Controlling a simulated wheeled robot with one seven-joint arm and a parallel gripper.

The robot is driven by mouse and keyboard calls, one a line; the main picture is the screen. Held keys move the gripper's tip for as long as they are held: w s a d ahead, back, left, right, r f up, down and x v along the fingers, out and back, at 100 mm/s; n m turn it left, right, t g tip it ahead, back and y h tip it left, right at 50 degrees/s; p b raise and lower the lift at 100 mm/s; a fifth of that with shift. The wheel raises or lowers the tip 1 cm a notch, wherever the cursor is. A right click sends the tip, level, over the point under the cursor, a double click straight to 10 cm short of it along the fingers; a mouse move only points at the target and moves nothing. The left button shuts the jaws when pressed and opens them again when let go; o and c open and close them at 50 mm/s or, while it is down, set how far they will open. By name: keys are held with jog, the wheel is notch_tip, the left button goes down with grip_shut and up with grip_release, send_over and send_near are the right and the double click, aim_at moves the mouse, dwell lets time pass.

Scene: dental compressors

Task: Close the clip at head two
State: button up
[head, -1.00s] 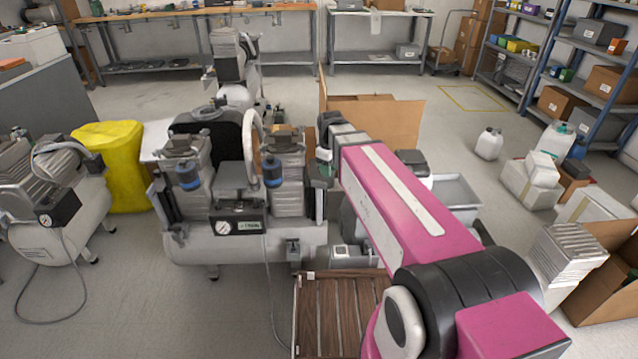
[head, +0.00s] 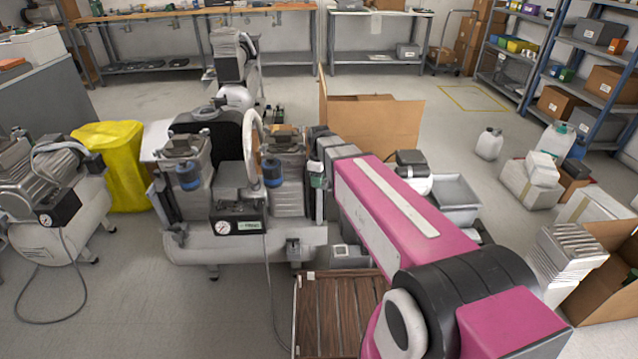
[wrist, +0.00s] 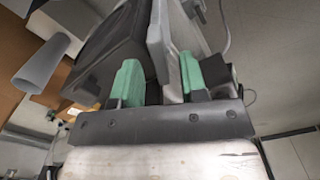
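The compressor (head: 235,245) in the middle of the head view has a white tank and two finned heads, a left one (head: 190,160) and a right one (head: 287,195). Each head has a blue-and-grey canister in front. I cannot make out a clip or tell which head is two. My gripper (head: 318,175) is close beside the right head's right side, partly hidden by my arm. In the wrist view my gripper (wrist: 160,80) has its two green fingertips apart, with a grey plate-like part (wrist: 160,35) showing between and beyond them. I cannot tell whether they touch it.
A slatted wooden pallet (head: 335,310) lies in front of the compressor. Another compressor (head: 55,200) and a yellow-covered thing (head: 115,165) stand at left. An open carton (head: 375,120) is behind. A grey bin (head: 457,200) is right of my arm. The floor at front left is mostly clear.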

jog(key=shift+f, duration=0.95)
grip_shut()
jog(key=shift+m, duration=0.4)
jog(key=m, duration=0.5)
jog(key=shift+m, duration=0.4)
jog(key=m, duration=0.6)
jog(key=shift+m, duration=0.3)
